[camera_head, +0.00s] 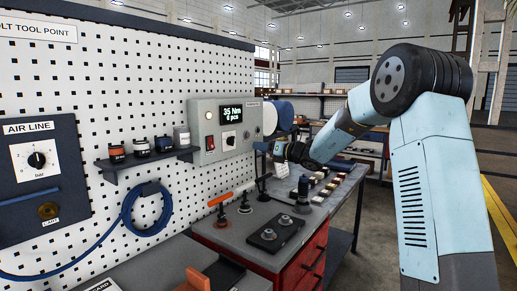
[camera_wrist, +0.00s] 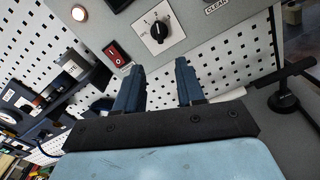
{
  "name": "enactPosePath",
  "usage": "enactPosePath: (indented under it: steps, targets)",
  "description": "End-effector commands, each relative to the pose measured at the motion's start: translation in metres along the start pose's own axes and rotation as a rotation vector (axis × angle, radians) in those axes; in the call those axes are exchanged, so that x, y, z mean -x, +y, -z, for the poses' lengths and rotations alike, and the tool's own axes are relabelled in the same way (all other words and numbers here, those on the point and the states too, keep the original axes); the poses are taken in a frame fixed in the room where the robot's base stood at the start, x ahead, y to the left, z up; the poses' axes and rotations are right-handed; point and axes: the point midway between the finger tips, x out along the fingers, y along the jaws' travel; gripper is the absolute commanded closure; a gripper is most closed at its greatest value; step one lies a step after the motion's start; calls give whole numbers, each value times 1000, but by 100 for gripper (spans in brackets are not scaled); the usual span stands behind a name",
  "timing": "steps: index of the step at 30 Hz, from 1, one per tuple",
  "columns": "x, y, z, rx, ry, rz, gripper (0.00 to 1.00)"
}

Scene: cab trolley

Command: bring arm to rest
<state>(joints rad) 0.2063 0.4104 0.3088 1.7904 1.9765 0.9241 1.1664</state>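My arm is raised at the right of the head view and bends down toward the pegboard. My gripper (camera_wrist: 157,78) shows two dark blue fingers apart in the wrist view, with nothing between them but the perforated board behind. In the head view my gripper (camera_head: 264,148) is small and partly hard to make out, just right of the grey control box (camera_head: 228,141). The box also shows in the wrist view (camera_wrist: 190,28), beyond the fingertips, with a black knob and a red switch. I cannot tell the exact gap to it.
A red workbench (camera_head: 290,275) below holds a dark plate (camera_head: 276,233), an orange-handled tool (camera_head: 220,199) and several small parts. A shelf (camera_head: 150,163) with small jars and a coiled blue hose (camera_head: 146,209) are on the pegboard. Open floor lies right of the bench.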

Motion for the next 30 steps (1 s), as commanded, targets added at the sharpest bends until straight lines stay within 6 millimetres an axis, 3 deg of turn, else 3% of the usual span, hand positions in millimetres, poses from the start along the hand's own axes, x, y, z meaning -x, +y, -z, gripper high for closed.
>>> enactPosePath:
  steps: [8, 11, 20, 30]
  targets:
    - [0, 1, 0, 4, 2, 0, 62]
    - [4, 10, 0, 47, 22, -9, 62]
    - [48, 93, 18, 489, 244, -107, 62]
    - [132, 172, 54, 1063, 526, -272, 62]
